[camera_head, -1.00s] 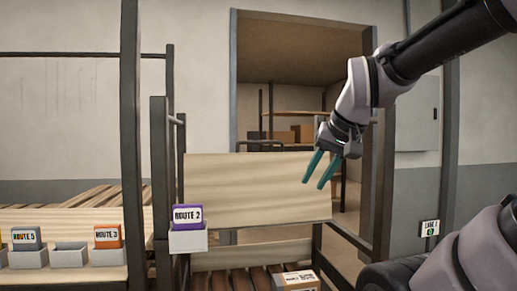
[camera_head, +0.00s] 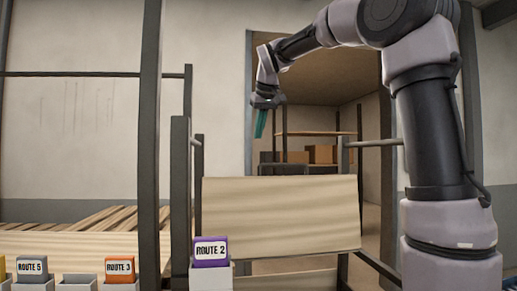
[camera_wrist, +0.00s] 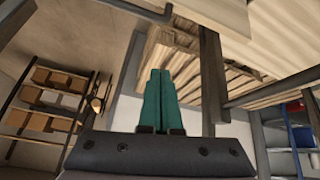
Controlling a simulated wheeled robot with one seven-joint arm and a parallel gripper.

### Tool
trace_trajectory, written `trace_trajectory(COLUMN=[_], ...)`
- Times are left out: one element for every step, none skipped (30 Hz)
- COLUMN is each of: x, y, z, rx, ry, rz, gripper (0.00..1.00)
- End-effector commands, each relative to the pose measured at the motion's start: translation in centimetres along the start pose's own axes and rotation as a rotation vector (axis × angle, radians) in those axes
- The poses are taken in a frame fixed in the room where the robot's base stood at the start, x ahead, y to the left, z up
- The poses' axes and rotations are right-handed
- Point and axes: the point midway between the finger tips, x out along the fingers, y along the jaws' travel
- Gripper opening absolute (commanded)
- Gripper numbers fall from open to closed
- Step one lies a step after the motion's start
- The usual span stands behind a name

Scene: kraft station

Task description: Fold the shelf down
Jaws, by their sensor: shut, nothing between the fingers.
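The shelf (camera_head: 280,215) is a pale wooden panel. In the head view it stands raised, its broad face toward me, between dark metal posts. My gripper (camera_head: 261,124) is above the shelf's top edge, left of its middle, with a visible gap between them in the picture. How far behind or in front of the panel it is, I cannot tell. In the wrist view the teal fingers (camera_wrist: 160,88) lie side by side, shut and empty. A pale board at the top of the wrist view may be the shelf.
A grey bin (camera_head: 211,274) with a purple ROUTE 2 card (camera_head: 210,252) stands at the shelf's lower left. Dark posts (camera_head: 150,150) rise on the left. An orange ROUTE 3 card (camera_head: 119,269) is further left. A rack with cardboard boxes (camera_head: 320,154) stands behind, through the doorway.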

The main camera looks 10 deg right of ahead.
Motion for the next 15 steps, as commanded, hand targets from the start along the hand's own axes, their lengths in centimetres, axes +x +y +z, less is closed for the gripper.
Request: trace_trajectory(x=[0.6, 1.0, 1.7, 2.3, 2.9, 3.8, 4.4, 5.1, 6.0, 6.6, 7.3, 8.1, 8.8, 9.3, 9.6], y=[0.0, 0.0, 0.0, 0.0, 0.0, 0.0, 0.0, 0.0, 0.0, 0.0, 0.0, 0.0, 0.0, 0.0, 0.0], z=[0.1, 0.1, 0.1, 0.2, 0.1, 0.2, 0.2, 0.2, 0.2, 0.2, 0.2, 0.2, 0.2, 0.2, 0.3], rx=[-0.001, 0.000, -0.001, -0.001, 0.000, 0.001, 0.000, 0.000, 0.000, 0.001, 0.000, 0.000, 0.000, 0.001, 0.002], ry=[-0.002, -0.004, -0.004, -0.005, -0.005, -0.006, -0.005, -0.006, -0.005, -0.005, -0.005, -0.005, -0.005, -0.004, -0.001], rz=[0.000, 0.000, 0.000, 0.000, 0.000, -0.001, -0.001, -0.001, 0.000, 0.000, 0.000, 0.000, -0.001, -0.001, -0.001], gripper=[0.00, 0.00, 0.00, 0.00, 0.00, 0.00, 0.00, 0.00, 0.00, 0.00, 0.00, 0.00, 0.00, 0.00, 0.00])
